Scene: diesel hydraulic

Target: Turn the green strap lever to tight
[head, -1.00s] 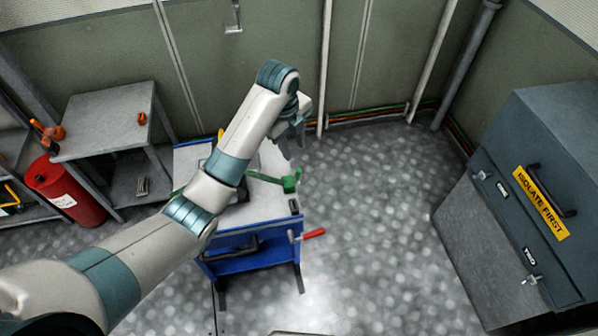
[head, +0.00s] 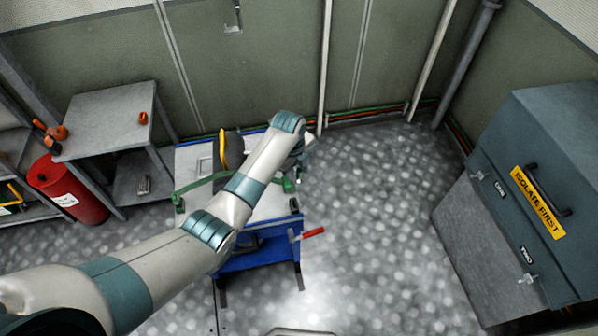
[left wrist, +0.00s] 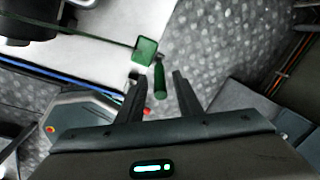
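The green strap (head: 205,182) runs across the white top of the blue cart (head: 258,262). Its green buckle (head: 289,185) sits at the cart's right edge, partly hidden by my arm in the head view. In the left wrist view the buckle (left wrist: 145,50) is at the cart edge, and the green lever (left wrist: 159,80) sticks out from beside it. My left gripper (left wrist: 160,77) is open, with the lever's handle showing between its two fingertips. I cannot tell whether the fingers touch it. My right gripper is not in view.
A dark object with a yellow part (head: 224,150) lies under the strap. A red handle (head: 314,232) juts from the cart's front right. A grey table (head: 105,115) and red cylinder (head: 70,190) stand left, a grey cabinet (head: 550,190) right. Floor right of the cart is clear.

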